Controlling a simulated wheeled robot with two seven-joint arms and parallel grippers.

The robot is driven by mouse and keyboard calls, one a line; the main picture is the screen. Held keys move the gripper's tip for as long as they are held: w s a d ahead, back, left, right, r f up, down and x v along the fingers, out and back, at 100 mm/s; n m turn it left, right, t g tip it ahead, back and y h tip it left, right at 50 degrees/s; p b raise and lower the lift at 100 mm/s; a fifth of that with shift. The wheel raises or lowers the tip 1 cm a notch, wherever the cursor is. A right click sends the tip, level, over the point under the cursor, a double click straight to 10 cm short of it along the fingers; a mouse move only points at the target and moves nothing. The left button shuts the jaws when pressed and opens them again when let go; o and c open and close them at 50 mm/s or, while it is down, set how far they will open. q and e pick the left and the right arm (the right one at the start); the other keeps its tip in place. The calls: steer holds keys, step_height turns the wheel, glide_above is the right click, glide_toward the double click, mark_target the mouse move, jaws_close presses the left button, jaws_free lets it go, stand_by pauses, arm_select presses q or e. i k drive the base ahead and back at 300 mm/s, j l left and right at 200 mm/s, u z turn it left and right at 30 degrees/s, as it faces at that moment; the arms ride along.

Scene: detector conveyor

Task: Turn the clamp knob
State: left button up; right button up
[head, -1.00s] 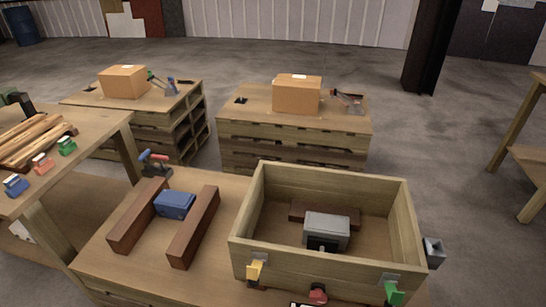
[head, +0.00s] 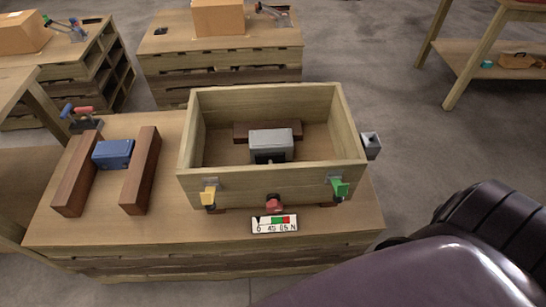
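An open wooden box (head: 325,188) stands on the wooden bench (head: 70,225). A grey block-shaped device (head: 271,143) sits inside, in front of a dark brown bar (head: 240,133). A red knob-like part (head: 274,203) is low at the middle of the box's front. A yellow clamp piece (head: 209,195) and a green clamp piece (head: 339,187) are on the front wall at left and right. I cannot tell for certain which is the clamp knob. A scale plate (head: 275,225) marked in N lies below the red part. Neither gripper shows; my dark arm links fill the lower right.
A blue block (head: 113,153) lies between two brown bars (head: 77,174) on the bench's left. A red-and-blue handled tool (head: 80,115) stands behind them. A small grey hollow part (head: 371,145) is on the box's right side. Open floor (head: 410,140) lies to the right.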

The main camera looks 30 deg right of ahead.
mark_target(274, 206)
steer(key=k+z, duration=0.1)
steer(key=z, duration=0.75)
